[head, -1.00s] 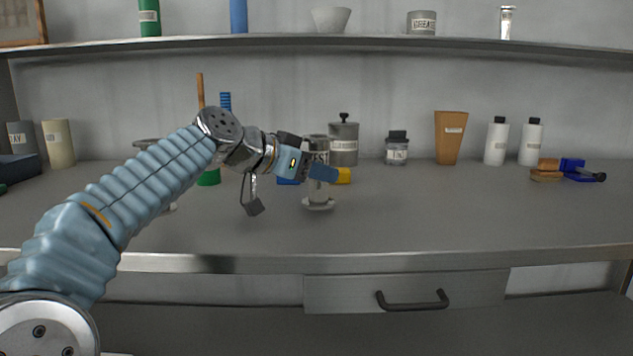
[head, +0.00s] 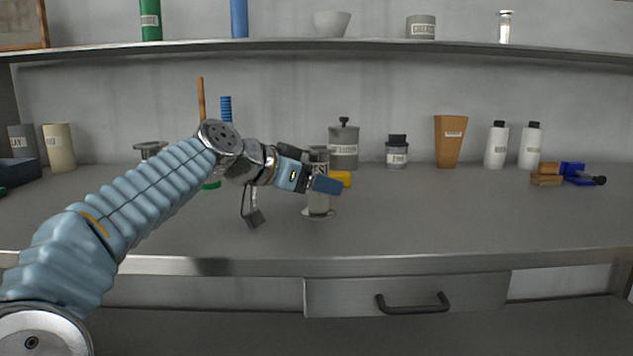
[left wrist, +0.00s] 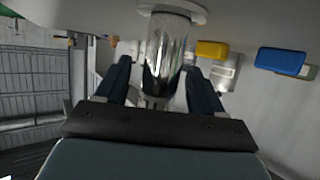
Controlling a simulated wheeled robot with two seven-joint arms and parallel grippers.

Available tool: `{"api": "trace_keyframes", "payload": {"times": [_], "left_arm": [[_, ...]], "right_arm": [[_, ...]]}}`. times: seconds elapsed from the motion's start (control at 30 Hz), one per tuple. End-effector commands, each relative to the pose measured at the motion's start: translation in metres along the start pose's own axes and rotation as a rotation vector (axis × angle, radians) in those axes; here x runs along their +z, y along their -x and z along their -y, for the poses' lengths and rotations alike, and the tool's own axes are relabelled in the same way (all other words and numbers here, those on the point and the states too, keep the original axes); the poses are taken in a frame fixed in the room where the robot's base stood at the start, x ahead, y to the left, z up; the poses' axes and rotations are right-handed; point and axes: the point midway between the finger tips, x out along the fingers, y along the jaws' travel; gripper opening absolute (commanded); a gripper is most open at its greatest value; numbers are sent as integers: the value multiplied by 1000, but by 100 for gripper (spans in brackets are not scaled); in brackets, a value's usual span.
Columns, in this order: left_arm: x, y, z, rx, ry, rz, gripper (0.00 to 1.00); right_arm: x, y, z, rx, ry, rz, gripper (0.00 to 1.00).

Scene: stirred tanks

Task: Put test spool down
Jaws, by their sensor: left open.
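The test spool (head: 319,204) is a grey metal cylinder with a wide round flange at its foot. It stands upright on the bench, its flange appearing to rest on the top. My left gripper (head: 318,183) is at the spool's upper half, coming in from the left, and one blue finger hides part of it. In the left wrist view, the shiny spool (left wrist: 171,42) lies between the two dark fingers of my left gripper (left wrist: 160,68), which are apart. Whether either finger touches it I cannot tell. My right gripper is not in view.
A yellow block (head: 341,179) and a grey lidded canister (head: 343,147) stand close behind the spool. A small jar (head: 397,153), an orange-brown container (head: 450,142) and white bottles (head: 496,147) stand further right. Another flanged metal piece (head: 151,146) is partly behind my arm. The bench front is clear.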

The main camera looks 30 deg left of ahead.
Motion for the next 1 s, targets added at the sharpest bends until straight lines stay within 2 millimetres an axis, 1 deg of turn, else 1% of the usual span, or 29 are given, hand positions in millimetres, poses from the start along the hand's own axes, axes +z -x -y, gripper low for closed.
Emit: {"api": "trace_keyframes", "payload": {"times": [0.03, 0.07, 0.13, 0.4, 0.5, 0.6, 0.73, 1.0], "left_arm": [[-4, 2, 0, 0, 0, 0, 68], [-3, 4, 0, -1, 0, -1, 68], [-2, 15, 0, -3, -1, -3, 68], [-2, 78, 0, -2, -1, -3, 68], [-3, 97, 0, -2, -1, -3, 68], [-3, 111, 0, -1, -1, -2, 68], [-2, 120, 0, -1, 0, -1, 68], [-2, 121, 0, 0, 0, 0, 68]], "right_arm": [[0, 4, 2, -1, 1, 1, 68], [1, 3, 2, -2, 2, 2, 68], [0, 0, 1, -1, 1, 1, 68], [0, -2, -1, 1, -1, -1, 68], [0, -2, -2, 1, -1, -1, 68], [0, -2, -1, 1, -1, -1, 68], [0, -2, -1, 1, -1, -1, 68], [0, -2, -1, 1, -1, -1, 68]]}}
